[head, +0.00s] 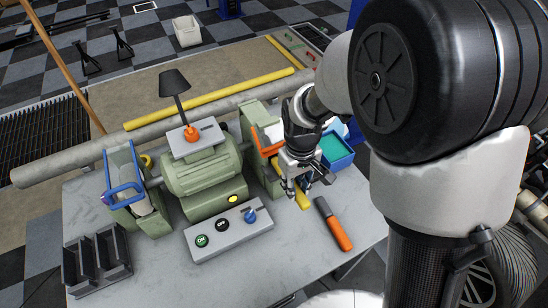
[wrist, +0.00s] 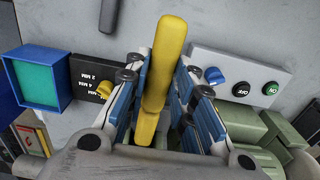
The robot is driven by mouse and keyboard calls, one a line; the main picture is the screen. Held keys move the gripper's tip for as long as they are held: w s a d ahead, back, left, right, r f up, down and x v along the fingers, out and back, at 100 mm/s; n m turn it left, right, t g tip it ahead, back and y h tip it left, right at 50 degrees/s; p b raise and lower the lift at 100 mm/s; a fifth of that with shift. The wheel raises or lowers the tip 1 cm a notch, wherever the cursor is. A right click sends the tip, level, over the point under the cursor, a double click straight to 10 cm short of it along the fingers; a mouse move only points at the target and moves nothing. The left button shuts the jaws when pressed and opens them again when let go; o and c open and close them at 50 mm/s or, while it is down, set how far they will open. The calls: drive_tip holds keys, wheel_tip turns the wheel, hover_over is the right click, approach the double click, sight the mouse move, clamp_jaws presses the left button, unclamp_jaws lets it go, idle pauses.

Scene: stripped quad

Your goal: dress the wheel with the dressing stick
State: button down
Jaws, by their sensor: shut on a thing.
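My gripper (head: 304,178) is to the right of the green bench grinder (head: 205,178), low over the table. It is shut on a yellow stick (wrist: 171,48), which looks like the dressing stick. In the wrist view the stick lies between the blue-padded fingers (wrist: 164,75) and sticks out past their tips. In the head view part of the stick (head: 303,199) shows beside the fingers. The grinder's right wheel housing (head: 252,127), with orange parts, is just left of my gripper. Its left wheel housing (head: 150,218) has a blue guard. The wheel faces are mostly hidden.
A control box (head: 228,232) with ON, OFF and a blue knob stands in front. A black and orange tool (head: 332,223) lies at the right. A blue tray (head: 338,164) stands behind my gripper. A dark rack (head: 66,266) is at the left. The table's front middle is clear.

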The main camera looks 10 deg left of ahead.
drive_tip(key=shift+w+a, duration=0.35)
drive_tip(key=shift+w, duration=0.15)
idle(0.9)
drive_tip(key=shift+s+d+p, duration=0.1)
drive_tip(key=shift+p, duration=0.45)
idle(1.5)
drive_tip(key=s+d+r, duration=0.1)
drive_tip(key=s+d, duration=0.3)
drive_tip(key=s, duration=0.1)
drive_tip(key=shift+s, duration=0.35)
idle(0.5)
